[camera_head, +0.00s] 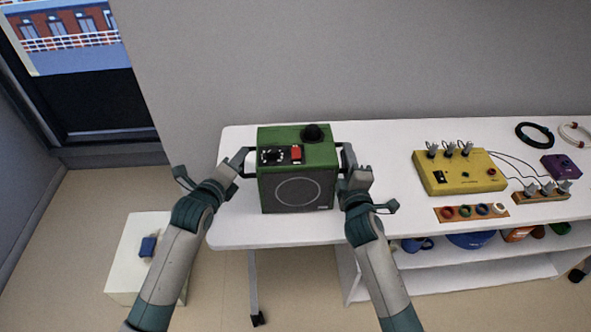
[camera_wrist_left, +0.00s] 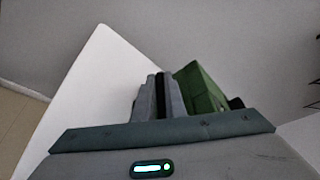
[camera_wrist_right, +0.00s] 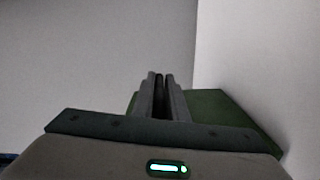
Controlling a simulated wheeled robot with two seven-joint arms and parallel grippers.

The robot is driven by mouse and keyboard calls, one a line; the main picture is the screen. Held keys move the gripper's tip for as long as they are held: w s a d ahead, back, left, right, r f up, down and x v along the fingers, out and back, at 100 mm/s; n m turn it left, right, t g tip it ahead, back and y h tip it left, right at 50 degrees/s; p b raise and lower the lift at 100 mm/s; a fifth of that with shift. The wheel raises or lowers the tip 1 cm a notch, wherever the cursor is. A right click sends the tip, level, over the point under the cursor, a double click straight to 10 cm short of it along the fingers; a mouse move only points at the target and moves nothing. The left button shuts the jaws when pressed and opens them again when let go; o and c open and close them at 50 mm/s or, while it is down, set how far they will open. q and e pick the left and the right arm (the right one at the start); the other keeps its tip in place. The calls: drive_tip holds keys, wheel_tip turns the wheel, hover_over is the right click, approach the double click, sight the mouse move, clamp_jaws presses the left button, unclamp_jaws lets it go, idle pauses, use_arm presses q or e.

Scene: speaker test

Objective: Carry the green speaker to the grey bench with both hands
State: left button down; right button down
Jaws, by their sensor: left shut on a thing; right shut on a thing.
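The green speaker (camera_head: 325,155) has a dark front with a round grille, and a black knob, a dial and a red switch on top. It is upright over the left part of a long white table (camera_head: 235,232); I cannot tell whether it touches the top. My left gripper (camera_head: 244,160) is shut on the black handle at its left side. My right gripper (camera_head: 345,160) is shut on the handle at its right side. Green casing shows beside the fingers in the left wrist view (camera_wrist_left: 200,90) and right wrist view (camera_wrist_right: 225,108). I see no clearly grey bench.
A yellow box (camera_head: 459,172) with wires, a purple box (camera_head: 561,166), a strip of coloured rings (camera_head: 471,213) and cable coils (camera_head: 535,135) occupy the table's right part. A low white stand (camera_head: 125,270) with a blue object (camera_head: 148,246) is at lower left. A wall rises behind.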

drive_tip(key=shift+w+r, duration=0.1)
drive_tip(key=shift+r, duration=0.25)
drive_tip(key=shift+r+p, duration=2.25)
drive_tip(key=shift+p, duration=0.25)
drive_tip(key=shift+d, duration=0.1)
